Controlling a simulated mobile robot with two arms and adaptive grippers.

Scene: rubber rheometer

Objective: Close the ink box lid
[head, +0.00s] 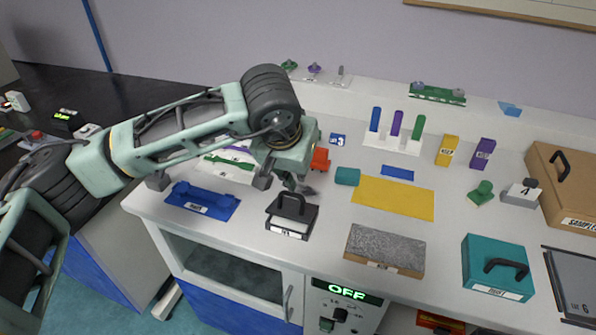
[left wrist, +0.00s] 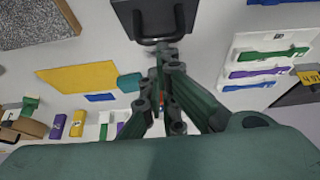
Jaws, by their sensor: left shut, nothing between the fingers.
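A small dark box (head: 304,222) with a black handle and a white label stands near the bench's front edge. Its label is too small to read, but it appears to be the ink box. Its dark panel and handle also show at the top of the left wrist view (left wrist: 125,18). I cannot tell for sure how far its lid is open. My left gripper (head: 301,190) is shut and empty, pointing down just behind the box's handle. In the left wrist view its fingers (left wrist: 160,68) are together, close to the handle. My right gripper is not in view.
A blue tray (head: 203,200) lies left of the box. A grey rough block (head: 385,247) and a yellow mat (head: 393,198) lie to its right. A teal box (head: 497,265) with a black handle stands farther right. A small teal block (head: 347,177) is near my gripper.

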